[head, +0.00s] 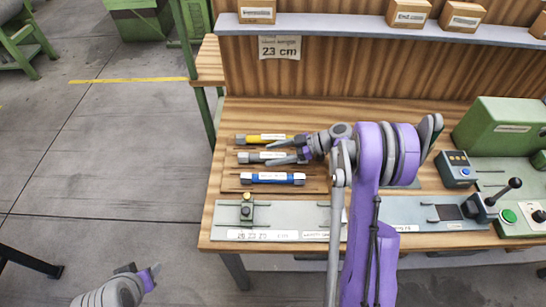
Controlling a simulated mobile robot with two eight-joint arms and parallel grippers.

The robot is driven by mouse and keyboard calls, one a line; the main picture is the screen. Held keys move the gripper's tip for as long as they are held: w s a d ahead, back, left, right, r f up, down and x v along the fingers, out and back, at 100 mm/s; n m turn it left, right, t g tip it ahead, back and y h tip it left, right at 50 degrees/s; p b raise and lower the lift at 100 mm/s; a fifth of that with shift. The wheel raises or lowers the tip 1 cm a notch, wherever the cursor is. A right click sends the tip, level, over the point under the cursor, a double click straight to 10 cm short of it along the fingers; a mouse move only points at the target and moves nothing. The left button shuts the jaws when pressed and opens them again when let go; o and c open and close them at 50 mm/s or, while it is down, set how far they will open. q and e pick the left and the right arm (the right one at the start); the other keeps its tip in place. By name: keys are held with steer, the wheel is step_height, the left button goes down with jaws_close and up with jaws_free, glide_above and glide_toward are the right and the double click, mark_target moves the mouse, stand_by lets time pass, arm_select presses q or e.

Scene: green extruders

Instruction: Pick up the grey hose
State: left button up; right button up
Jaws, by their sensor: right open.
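The grey hose (252,157) lies on a wooden rack on the bench, between a yellow hose (256,138) and a blue hose (272,178). It has a white label and its left end shows; its right part is hidden by my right gripper. My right gripper (272,151) is open and empty, its fingers pointing left over the right part of the grey and yellow hoses. I cannot tell whether a finger touches a hose. My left gripper (150,276) shows small at the bottom left, away from the bench; its jaws are unclear.
In front of the rack (231,183) is a grey measuring plate (285,215) with a small clamp (247,208). A green machine (500,128) and a lever box (484,208) stand at the right. A shelf (340,24) with cardboard boxes runs behind.

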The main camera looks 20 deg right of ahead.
steer(key=shift+c, duration=0.3)
jaws_close()
